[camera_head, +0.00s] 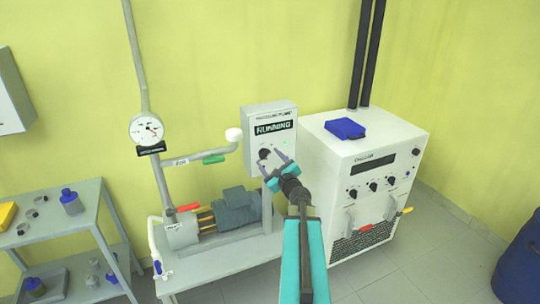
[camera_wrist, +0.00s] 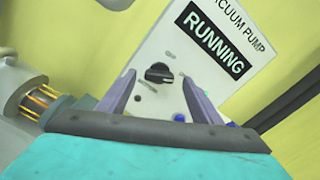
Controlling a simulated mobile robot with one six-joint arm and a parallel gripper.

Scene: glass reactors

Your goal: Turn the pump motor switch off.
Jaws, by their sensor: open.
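The pump control box (camera_head: 255,120) is a pale box on the yellow wall with a dark label reading RUNNING (camera_head: 273,128). Its black rotary switch (camera_head: 264,154) sits below the label, and a small green light shows to its right. In the wrist view the switch (camera_wrist: 158,73) lies between my two fingers, beyond their tips, and looks apart from them. My gripper (camera_head: 276,162) is open and empty in front of the box; its fingers also show in the wrist view (camera_wrist: 157,84). The grey-blue pump motor (camera_head: 237,208) sits on the bench below.
A white chiller cabinet (camera_head: 362,190) with a blue object (camera_head: 345,128) on top stands right of the box. A pressure gauge (camera_head: 147,130) and pipe with a green-handled valve (camera_head: 213,159) are to the left. A shelf (camera_head: 75,222) with bottles stands at far left.

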